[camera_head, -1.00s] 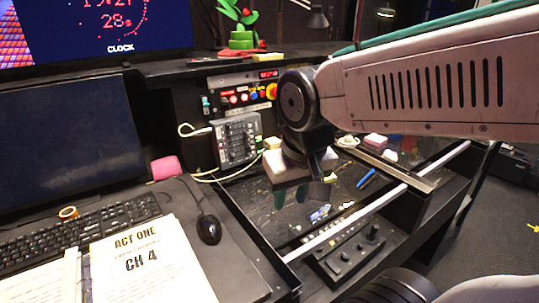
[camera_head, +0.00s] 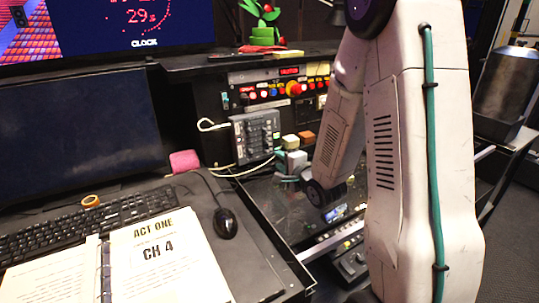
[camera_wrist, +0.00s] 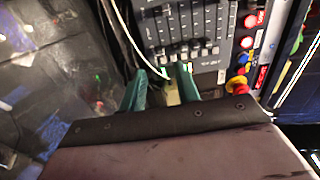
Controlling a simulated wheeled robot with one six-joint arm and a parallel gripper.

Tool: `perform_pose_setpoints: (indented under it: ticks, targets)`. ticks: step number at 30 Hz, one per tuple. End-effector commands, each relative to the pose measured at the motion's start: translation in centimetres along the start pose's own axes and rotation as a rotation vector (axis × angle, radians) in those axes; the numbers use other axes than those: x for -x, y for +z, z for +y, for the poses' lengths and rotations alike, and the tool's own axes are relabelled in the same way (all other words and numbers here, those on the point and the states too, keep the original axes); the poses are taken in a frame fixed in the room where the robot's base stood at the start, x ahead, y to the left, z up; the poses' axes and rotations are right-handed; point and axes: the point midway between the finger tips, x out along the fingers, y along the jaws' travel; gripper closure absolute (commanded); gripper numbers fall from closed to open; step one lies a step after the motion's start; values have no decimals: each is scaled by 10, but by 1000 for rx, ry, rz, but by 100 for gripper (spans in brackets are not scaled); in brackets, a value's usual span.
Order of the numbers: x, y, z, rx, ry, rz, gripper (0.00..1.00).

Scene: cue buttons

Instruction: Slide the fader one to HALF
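A grey fader box (camera_head: 256,136) with rows of dark slider caps stands at the back of the desk in the head view. It also shows at the top of the wrist view (camera_wrist: 190,28). I cannot read which fader is one, nor its HALF mark. My gripper (camera_head: 281,168) is just right of and below the box in the head view, partly hidden by my arm. In the wrist view its two teal fingers (camera_wrist: 161,85) are spread apart below the box's near edge. A pale yellow block shows between them, and I cannot tell whether they touch it.
A panel with coloured buttons and a red knob (camera_head: 294,88) is behind the box. A white cable (camera_head: 210,125) runs beside the box. Yellow (camera_head: 290,141) and brown (camera_head: 306,137) blocks lie to its right. A mouse (camera_head: 225,222), keyboard and script binder (camera_head: 165,265) cover the left.

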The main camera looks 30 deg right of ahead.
Motion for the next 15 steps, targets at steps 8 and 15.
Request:
perform_pose_setpoints:
  ticks: [8,15]
  targets:
    - [-34,0,0,-15,-13,-5,68]
    - [-68,0,0,-14,-12,-4,68]
